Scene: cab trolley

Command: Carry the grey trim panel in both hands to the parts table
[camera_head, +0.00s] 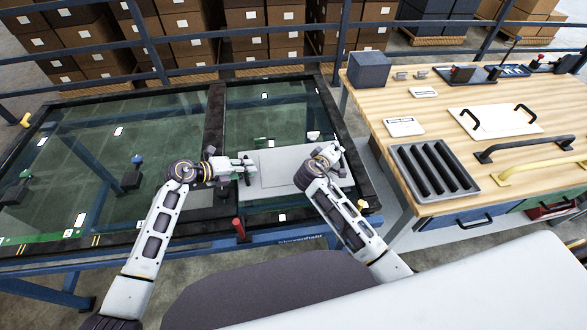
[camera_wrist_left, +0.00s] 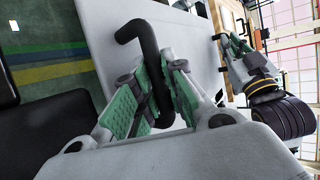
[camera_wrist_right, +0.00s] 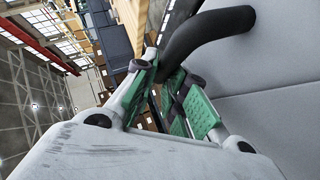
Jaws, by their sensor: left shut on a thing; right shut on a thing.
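The grey trim panel (camera_head: 275,172) is a flat light-grey plate with a black handle at each end, over the right part of a glass-topped frame. My left gripper (camera_head: 246,168) is shut on its left handle; the black handle (camera_wrist_left: 147,45) shows between the green finger pads in the left wrist view. My right gripper (camera_head: 328,158) is shut on the right handle, whose black bar (camera_wrist_right: 208,32) shows in the right wrist view. Whether the panel touches the glass cannot be told. The wooden-topped parts table (camera_head: 385,95) stands to the right.
The table bears a white panel (camera_head: 490,122) with black handles, a dark slotted tray (camera_head: 432,168), a grey block (camera_head: 369,70) and small parts. The dark-edged glass frame (camera_head: 60,235) fills the left. A blue railing (camera_head: 200,38) and stacked boxes stand behind.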

